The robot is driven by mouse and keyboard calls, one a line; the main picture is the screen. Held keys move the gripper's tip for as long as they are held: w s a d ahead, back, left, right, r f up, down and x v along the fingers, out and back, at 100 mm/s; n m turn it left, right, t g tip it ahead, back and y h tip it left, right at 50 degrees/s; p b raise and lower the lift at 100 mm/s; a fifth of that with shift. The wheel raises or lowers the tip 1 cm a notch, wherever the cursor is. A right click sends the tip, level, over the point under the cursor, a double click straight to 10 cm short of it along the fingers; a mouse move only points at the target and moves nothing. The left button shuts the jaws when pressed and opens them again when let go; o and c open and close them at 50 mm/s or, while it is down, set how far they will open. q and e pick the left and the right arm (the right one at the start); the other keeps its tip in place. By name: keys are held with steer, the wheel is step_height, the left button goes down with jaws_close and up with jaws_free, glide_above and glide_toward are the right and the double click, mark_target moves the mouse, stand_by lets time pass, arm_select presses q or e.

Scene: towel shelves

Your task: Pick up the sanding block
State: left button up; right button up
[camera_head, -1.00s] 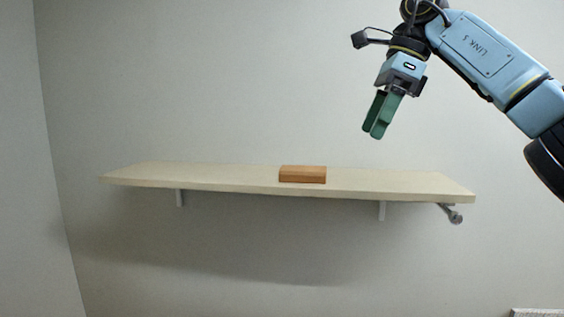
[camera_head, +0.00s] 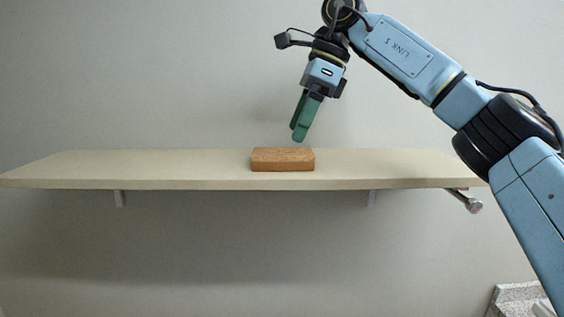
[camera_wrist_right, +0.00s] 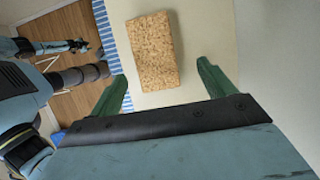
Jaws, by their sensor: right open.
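The sanding block (camera_head: 283,160) is a brown, cork-like rectangular block lying flat on the pale wooden shelf (camera_head: 130,168), right of the shelf's middle. It also shows in the right wrist view (camera_wrist_right: 154,52), beyond the fingertips and roughly between their lines. My right gripper (camera_head: 299,131) has green fingers that point down, just above the block, apart from it. In the right wrist view the two fingers (camera_wrist_right: 163,78) are spread wide with nothing between them. My left gripper is not seen in the head view.
The shelf is otherwise bare, with free room on both sides of the block. A plain wall (camera_head: 150,80) stands behind it. A metal rod end (camera_head: 474,206) sticks out below the shelf's right end. A grey speckled surface (camera_head: 515,297) shows at lower right.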

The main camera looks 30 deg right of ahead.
mark_target(284, 151)
steer(key=shift+a+f, duration=0.15)
steer(key=shift+f, duration=0.1)
steer(key=x, duration=0.4)
steer(key=shift+s+a+f, duration=0.1)
steer(key=shift+a+f, duration=0.15)
steer(key=shift+a, duration=0.25)
steer(key=shift+c, duration=0.5)
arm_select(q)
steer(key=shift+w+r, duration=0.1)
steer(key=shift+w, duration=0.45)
arm_select(e)
steer(key=c, duration=1)
